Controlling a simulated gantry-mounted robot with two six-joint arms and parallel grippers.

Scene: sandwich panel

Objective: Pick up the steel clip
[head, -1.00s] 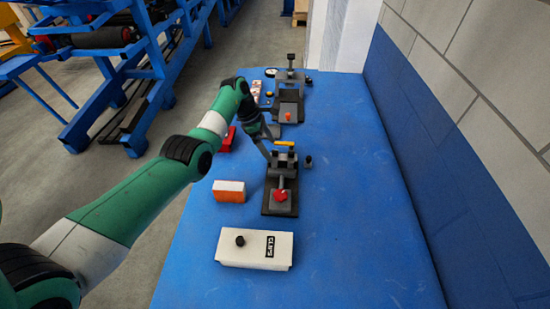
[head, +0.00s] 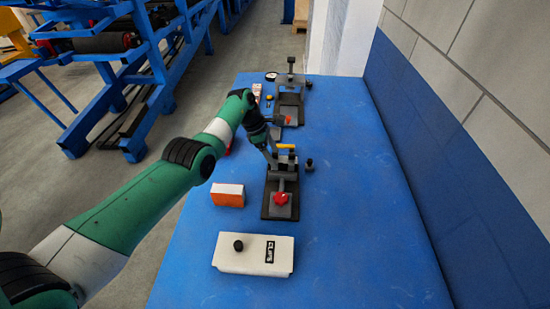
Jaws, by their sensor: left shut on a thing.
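My left gripper (head: 272,158) is shut at the back left edge of the near dark fixture (head: 281,178). It holds a small thing that is mostly hidden and too small to make out. I cannot pick out the steel clip for certain. The near fixture has a red knob (head: 280,198) at its front and a yellow bar (head: 286,146) at its back. A white box (head: 252,258) with a black knob and a dark label lies in front of it. My right gripper is not in view.
An orange and white box (head: 228,195) stands left of the near fixture. A second dark fixture (head: 290,105) stands farther back. A small dark knobbed part (head: 309,165) is to the right. The blue table's (head: 370,220) right side is clear, beside the wall.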

